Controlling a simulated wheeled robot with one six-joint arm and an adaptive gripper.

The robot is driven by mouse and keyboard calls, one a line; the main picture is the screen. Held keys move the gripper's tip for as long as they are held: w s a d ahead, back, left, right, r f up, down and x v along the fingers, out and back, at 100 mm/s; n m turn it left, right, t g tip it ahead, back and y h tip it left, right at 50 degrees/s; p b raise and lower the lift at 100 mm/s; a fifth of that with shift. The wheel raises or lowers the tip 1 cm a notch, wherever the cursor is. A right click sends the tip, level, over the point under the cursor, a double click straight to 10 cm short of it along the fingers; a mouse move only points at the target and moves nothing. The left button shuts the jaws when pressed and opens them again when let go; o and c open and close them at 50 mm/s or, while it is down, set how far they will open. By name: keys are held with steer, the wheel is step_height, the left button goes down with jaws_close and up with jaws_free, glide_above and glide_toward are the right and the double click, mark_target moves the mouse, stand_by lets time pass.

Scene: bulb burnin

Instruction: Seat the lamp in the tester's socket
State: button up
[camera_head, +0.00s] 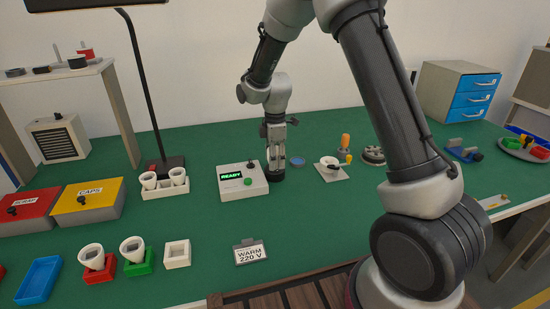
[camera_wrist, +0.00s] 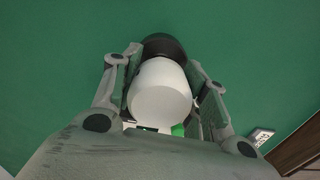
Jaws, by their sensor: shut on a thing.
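The lamp (camera_wrist: 160,98) is a white, rounded body between my fingers in the wrist view. My gripper (camera_head: 275,165) is shut on it and points down just right of the tester (camera_head: 257,188). The tester is a pale box with a lit READY display, a green button and a dark knob. A dark round socket (camera_wrist: 163,45) shows beyond the lamp in the wrist view; in the head view a dark base (camera_head: 276,175) lies under my fingertips. The lamp's lower end is hidden, so I cannot tell whether it is inside the socket.
White cup-shaped pieces stand in a pale rack (camera_head: 164,192), a red holder (camera_head: 100,273) and a green holder (camera_head: 138,268). A pale holder (camera_head: 177,262) looks empty. A WARM 220 V sign (camera_head: 249,253) stands in front. A lamp post (camera_head: 145,90) rises behind the rack. Green mat right of my gripper is partly clear.

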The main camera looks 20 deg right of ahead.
steer(key=o, duration=1.1)
steer(key=shift+c, duration=0.2)
step_height(320, 180, up, 12)
steer(key=shift+m, duration=0.3)
